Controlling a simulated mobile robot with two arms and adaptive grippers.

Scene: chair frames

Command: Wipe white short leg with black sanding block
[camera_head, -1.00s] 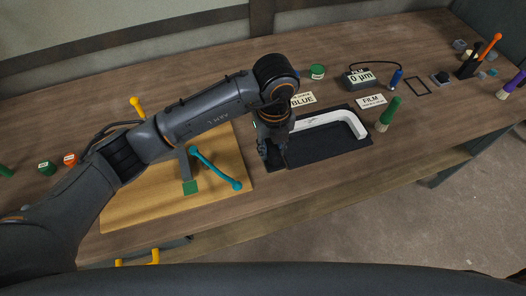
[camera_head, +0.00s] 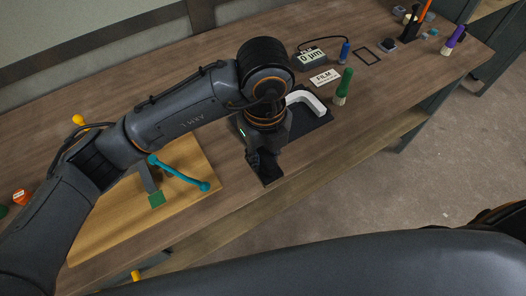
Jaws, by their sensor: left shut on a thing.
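The white leg (camera_head: 310,102), a bent white bar, lies on a black mat (camera_head: 315,124). Its right end shows in the head view; the left part is hidden behind my left wrist. My left gripper (camera_head: 264,168) is low over the left end of the mat, fingers pointing down. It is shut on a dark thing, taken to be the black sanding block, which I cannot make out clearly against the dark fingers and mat. Whether it touches the leg is hidden. My right gripper is not in view.
A wooden board (camera_head: 190,205) with a teal-handled clamp (camera_head: 180,174) lies to the left. The table's front edge is close.

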